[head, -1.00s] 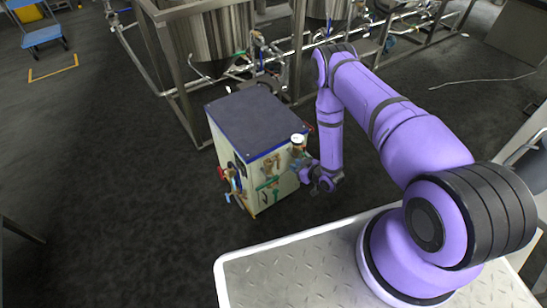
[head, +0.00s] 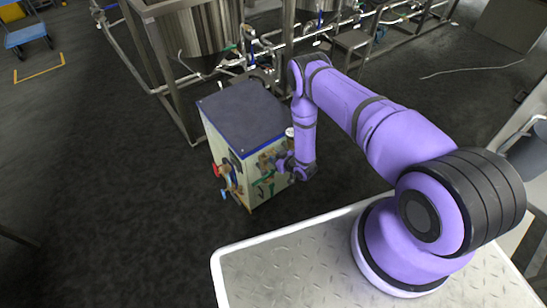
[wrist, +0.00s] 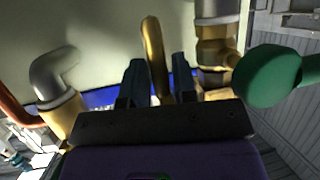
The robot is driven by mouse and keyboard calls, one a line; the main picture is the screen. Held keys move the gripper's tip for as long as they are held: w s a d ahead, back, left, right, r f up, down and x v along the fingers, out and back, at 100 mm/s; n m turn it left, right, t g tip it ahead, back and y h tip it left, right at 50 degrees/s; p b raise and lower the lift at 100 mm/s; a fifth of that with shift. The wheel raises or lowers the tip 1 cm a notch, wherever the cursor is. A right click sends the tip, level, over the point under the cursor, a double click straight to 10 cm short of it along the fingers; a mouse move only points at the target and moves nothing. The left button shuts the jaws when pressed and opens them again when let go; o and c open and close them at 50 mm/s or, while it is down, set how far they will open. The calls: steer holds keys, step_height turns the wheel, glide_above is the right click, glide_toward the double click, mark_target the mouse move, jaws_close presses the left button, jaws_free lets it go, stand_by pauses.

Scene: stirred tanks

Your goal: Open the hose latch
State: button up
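A cream cabinet (head: 228,160) with a dark, blue-edged top stands on the floor, with pipe fittings on its front. My gripper (head: 282,165) is at the right part of that front, small and partly hidden by my wrist. In the wrist view, my gripper (wrist: 158,82) has its two dark fingers apart. A curved brass bar (wrist: 153,45), which may be the hose latch, passes between them. I cannot tell whether the fingers touch it. A brass and grey fitting (wrist: 216,45) and a green rounded handle (wrist: 268,77) are just right of the fingers.
A grey elbow pipe (wrist: 55,80) is close to the left of the fingers in the wrist view. Behind the cabinet is a steel frame with tanks (head: 205,35) and piping. The dark floor (head: 110,190) left of the cabinet is free.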

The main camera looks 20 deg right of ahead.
steer(key=shift+w+a+f, duration=0.1)
steer(key=shift+w, duration=0.1)
jaws_close()
stand_by(0.3)
steer(key=shift+s+d+r+m+g+h, duration=0.25)
steer(key=shift+s+r+g+h, duration=0.55)
steer(key=shift+g, duration=2)
steer(key=shift+s+d+r+m+g+h, duration=0.1)
steer(key=shift+s+r+m+g+h, duration=0.2)
steer(key=shift+g+h, duration=1.7)
steer(key=shift+s+d+r+m+g+h, duration=0.2)
steer(key=shift+s+r+m+g, duration=0.25)
steer(key=shift+g, duration=3.15)
steer(key=shift+r, duration=0.1)
